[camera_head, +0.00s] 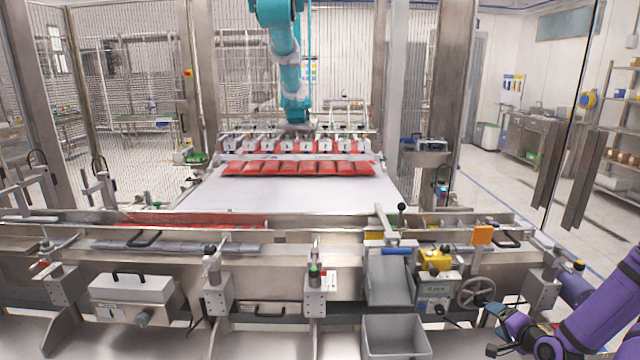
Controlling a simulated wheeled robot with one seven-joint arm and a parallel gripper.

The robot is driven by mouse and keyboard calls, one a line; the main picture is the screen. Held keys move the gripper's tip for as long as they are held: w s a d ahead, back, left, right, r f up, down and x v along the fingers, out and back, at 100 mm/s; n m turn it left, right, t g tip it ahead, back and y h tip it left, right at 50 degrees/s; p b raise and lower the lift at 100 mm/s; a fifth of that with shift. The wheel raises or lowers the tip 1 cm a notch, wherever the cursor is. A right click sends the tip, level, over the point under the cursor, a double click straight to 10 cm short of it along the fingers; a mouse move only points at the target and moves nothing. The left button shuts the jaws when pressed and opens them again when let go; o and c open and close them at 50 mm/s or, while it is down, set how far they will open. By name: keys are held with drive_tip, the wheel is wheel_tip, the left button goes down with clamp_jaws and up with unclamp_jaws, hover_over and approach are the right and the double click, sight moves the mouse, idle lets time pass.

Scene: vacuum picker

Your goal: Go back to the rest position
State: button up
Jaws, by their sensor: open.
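My gripper (497,332) is at the bottom right, at the end of my purple arm, which comes in from the right edge. Its dark fingers are apart and I see nothing between them. It is in front of the machine's near side, to the right of the lower grey bin and below the handwheel.
A handwheel (475,293) and a yellow unit (434,260) are close to my gripper. A grey chute (389,279) stands above a grey bin (395,337). Red packs (298,168) lie in a row under the teal robot arm (287,62). Open floor shows at the right.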

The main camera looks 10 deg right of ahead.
drive_tip(key=w+a+r+n+g+h, duration=0.1)
drive_tip(key=w+a+r+n+g, duration=0.2)
drive_tip(key=r, duration=0.5)
drive_tip(key=w+a+r+n+g, duration=0.2)
drive_tip(key=r+n, duration=0.2)
drive_tip(key=r, duration=0.4)
drive_tip(key=s+a+r+n+g+h, duration=0.1)
drive_tip(key=a+r, duration=0.3)
drive_tip(key=r, duration=0.3)
drive_tip(key=s+a+r+n+g, duration=0.1)
drive_tip(key=s+a+r, duration=0.1)
drive_tip(key=a+r, duration=0.35)
drive_tip(key=s+a+r+n+g+y, duration=0.1)
drive_tip(key=s+a+r+n, duration=0.1)
drive_tip(key=s+a+r, duration=0.5)
drive_tip(key=s+a+r+n+y, duration=0.1)
drive_tip(key=s+a+r+n, duration=0.2)
drive_tip(key=s+a+r, duration=0.5)
drive_tip(key=s+a, duration=0.2)
drive_tip(key=s, duration=0.5)
drive_tip(key=shift+s+a+g, duration=0.3)
drive_tip(key=shift+g, duration=0.1)
drive_tip(key=shift+r, duration=0.1)
